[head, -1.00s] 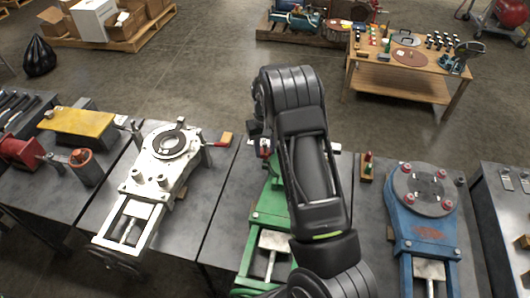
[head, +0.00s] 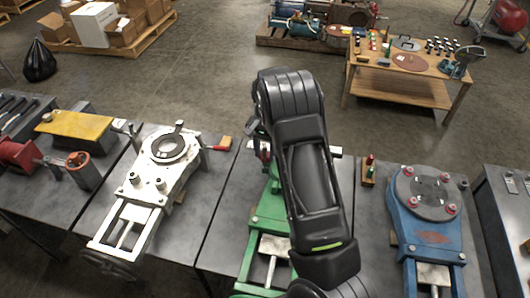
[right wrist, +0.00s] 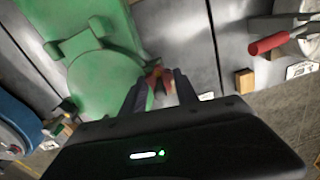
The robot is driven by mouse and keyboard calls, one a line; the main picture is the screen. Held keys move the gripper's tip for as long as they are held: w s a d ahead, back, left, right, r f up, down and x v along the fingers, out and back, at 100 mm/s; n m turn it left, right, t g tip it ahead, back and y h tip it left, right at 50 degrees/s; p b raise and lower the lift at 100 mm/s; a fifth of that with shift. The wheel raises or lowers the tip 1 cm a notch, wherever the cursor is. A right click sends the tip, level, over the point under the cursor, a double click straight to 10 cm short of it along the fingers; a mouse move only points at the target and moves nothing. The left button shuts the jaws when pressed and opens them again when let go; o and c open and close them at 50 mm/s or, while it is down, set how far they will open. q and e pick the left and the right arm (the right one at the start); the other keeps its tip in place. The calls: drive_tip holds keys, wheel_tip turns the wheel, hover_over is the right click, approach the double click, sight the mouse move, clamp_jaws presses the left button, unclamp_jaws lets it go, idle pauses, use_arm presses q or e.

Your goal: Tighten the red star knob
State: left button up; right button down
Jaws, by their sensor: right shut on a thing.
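The green fixture (head: 265,215) stands on the middle table, partly hidden behind my right arm. In the right wrist view, its green body (right wrist: 105,75) fills the upper left. The red star knob (right wrist: 160,76) is a small reddish shape at the fixture's edge, between the fingers of my right gripper (right wrist: 157,90). The gripper is shut on it, and the fingers and blur hide most of its shape. In the head view, my right arm covers most of this gripper and the knob. My left gripper is not in view.
A white fixture (head: 140,190) stands on the table at left, with a red-handled tool (head: 218,143) beside it. A blue fixture (head: 432,235) stands at right. A small block with red and green pieces (head: 368,180) lies between the green and blue fixtures.

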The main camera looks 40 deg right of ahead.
idle(0.3)
drive_tip(key=c, duration=0.9)
unclamp_jaws()
wheel_tip(320, 180, up, 8)
drive_tip(key=shift+f+b, duration=0.1)
drive_tip(key=shift+b, duration=0.3)
